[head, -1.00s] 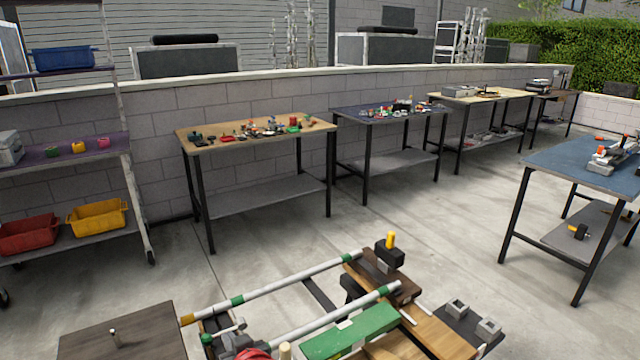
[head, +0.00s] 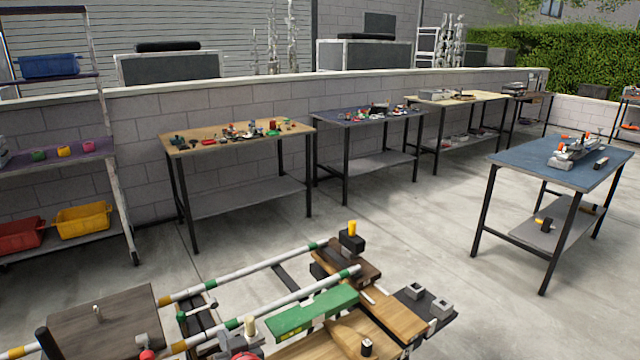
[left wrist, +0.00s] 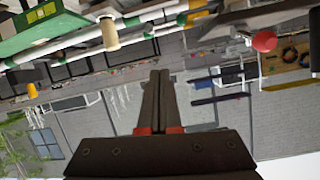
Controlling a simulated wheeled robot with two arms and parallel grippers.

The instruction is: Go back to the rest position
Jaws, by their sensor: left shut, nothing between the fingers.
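My left gripper (left wrist: 157,78) shows clearly in the left wrist view, its two dark fingers together and empty. In the head view it is hard to tell apart from the dark parts low in the picture. A cart-like rig with white and green poles (head: 272,314), a green block (head: 312,312) and a wooden board (head: 398,308) fills the bottom of the head view. The left wrist view shows the green block (left wrist: 30,30), a wooden knob (left wrist: 108,34) and a red ball (left wrist: 264,41) near its upper edge, apart from the fingers. I see no right gripper.
A shelf rack with a yellow bin (head: 82,219) and a red bin (head: 20,235) stands at the left. Worktables (head: 240,139) with small parts line the block wall. A blue-topped table (head: 530,160) stands at the right. Concrete floor (head: 420,235) lies open between.

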